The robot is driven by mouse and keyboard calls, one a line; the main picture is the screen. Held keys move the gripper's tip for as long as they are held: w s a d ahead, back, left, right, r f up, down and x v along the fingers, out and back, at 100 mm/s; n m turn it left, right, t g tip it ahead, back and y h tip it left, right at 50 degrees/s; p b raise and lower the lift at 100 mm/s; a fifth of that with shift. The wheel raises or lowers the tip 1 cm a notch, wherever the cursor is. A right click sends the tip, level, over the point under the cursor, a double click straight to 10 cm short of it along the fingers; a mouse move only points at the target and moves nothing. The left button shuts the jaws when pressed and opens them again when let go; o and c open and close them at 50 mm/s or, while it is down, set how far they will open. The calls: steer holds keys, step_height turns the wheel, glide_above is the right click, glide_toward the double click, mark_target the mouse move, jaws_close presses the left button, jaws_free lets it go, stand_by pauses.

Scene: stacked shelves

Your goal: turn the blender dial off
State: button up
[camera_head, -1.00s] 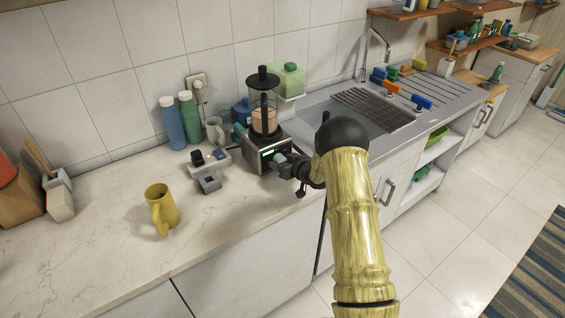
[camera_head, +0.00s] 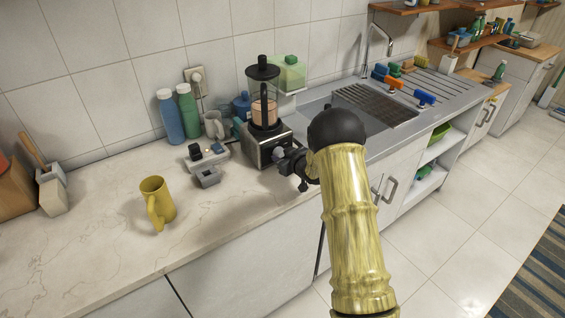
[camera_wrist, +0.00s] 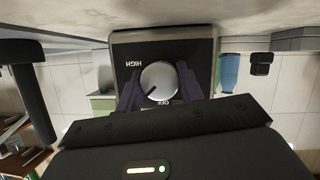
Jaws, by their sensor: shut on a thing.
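The blender (camera_head: 265,112) stands on the counter, with a dark base and a clear jar holding something peach-coloured. Its round silver dial (camera_wrist: 159,80) shows in the wrist view on a dark front panel marked HIGH and OFF. The wrist picture is upside down, and the dial's dark line slants toward the lower left there, near the OFF side. My gripper (camera_wrist: 160,88) has its two dark fingers shut on the dial, one on each side. In the head view my gripper (camera_head: 284,157) is at the front of the blender base, and the dial is hidden there.
A grey device (camera_head: 206,157) sits left of the blender, near a white mug (camera_head: 213,125) and two bottles (camera_head: 178,115). A yellow mug (camera_head: 157,203) stands on the counter's left part. The sink (camera_head: 330,105) is to the right. The counter's front left is clear.

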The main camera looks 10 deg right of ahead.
steer(key=n+b, duration=0.1)
steer(key=b, duration=0.3)
steer(key=n+t+h+b, duration=0.1)
steer(key=b, duration=0.3)
steer(key=f+n+h+b, duration=0.1)
steer(key=n+b, duration=0.1)
steer(key=b, duration=0.2)
steer(key=shift+a+t+b, duration=0.15)
steer(key=shift+t+b, duration=0.15)
steer(key=shift+b, duration=0.05)
steer(key=n+h+b, duration=0.1)
steer(key=b, duration=0.2)
steer(key=shift+s+r+n+t+b, duration=0.1)
steer(key=shift+n+t+b, duration=0.2)
steer(key=shift+t+b, duration=0.1)
steer(key=shift+r+n+b, duration=0.1)
steer(key=shift+n+b, duration=0.3)
steer(key=shift+b, duration=0.6)
steer(key=shift+r+h+b, duration=0.15)
steer(key=shift+h+b, duration=0.15)
steer(key=o, duration=1)
steer(key=shift+r, duration=0.1)
steer(key=shift+s, duration=0.1)
steer(key=v, duration=1.7)
steer(key=shift+s+f+b, duration=0.15)
steer(key=shift+f+b, duration=0.1)
steer(key=shift+b, duration=0.1)
